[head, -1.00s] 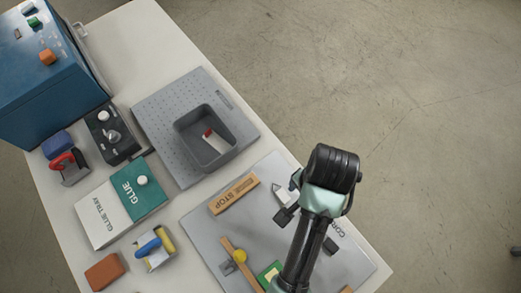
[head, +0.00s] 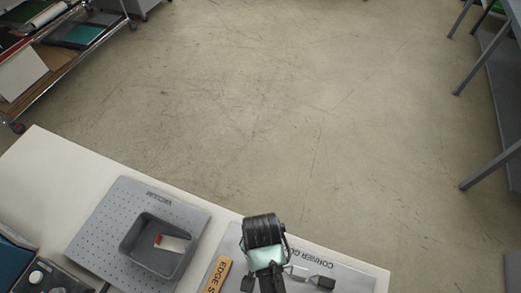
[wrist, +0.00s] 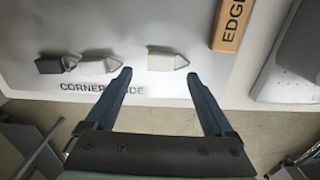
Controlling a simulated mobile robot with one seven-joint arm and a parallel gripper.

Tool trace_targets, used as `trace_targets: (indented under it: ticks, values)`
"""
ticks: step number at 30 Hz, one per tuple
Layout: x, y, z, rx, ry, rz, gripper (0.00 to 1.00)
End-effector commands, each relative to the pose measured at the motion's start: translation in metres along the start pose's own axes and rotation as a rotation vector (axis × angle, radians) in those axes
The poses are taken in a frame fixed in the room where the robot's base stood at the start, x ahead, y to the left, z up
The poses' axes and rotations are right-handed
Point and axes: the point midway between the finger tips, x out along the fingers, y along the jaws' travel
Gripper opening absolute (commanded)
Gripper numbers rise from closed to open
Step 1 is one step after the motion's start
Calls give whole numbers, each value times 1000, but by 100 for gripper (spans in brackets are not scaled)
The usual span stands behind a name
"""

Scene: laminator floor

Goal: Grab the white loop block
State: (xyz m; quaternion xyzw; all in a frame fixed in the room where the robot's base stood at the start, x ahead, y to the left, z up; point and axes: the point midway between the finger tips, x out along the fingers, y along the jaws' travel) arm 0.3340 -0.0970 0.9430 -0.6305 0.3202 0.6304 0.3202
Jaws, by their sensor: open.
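The white loop block (wrist: 162,61) lies on the grey mat in the wrist view, with a pointed loop end toward the right. My gripper (wrist: 158,76) is open and empty. Its two dark blue fingers point toward the block, which appears between and just past the fingertips. I cannot tell the height gap. To the left lie a lighter grey block (wrist: 96,64) and a dark grey block (wrist: 52,64) of like shape. In the head view my arm covers part of this area, and a pale piece (head: 292,270) shows beside it.
The mat (wrist: 22,28) carries the words CORNER GUIDE. An orange-tan edge stop bar (wrist: 232,22) lies to the right. In the head view a grey bin (head: 137,248) with a red and white piece (head: 172,243) sits on the perforated vacuum plate (head: 103,237). Open floor lies beyond the table.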

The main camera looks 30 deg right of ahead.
Motion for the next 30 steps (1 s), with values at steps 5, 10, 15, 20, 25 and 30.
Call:
trace_targets:
  ticks: [5, 10, 15, 20, 25, 30]
  values:
    - [21, 0, -1, 0, -2, 2, 88]
    - [39, 0, -1, 0, -1, 1, 88]
    - [42, 0, -1, 0, 0, 0, 88]
    - [42, 0, -1, 0, 0, 0, 80]
    - [42, 0, -1, 0, 0, 0, 50]
    - [42, 0, -1, 0, 0, 0, 19]
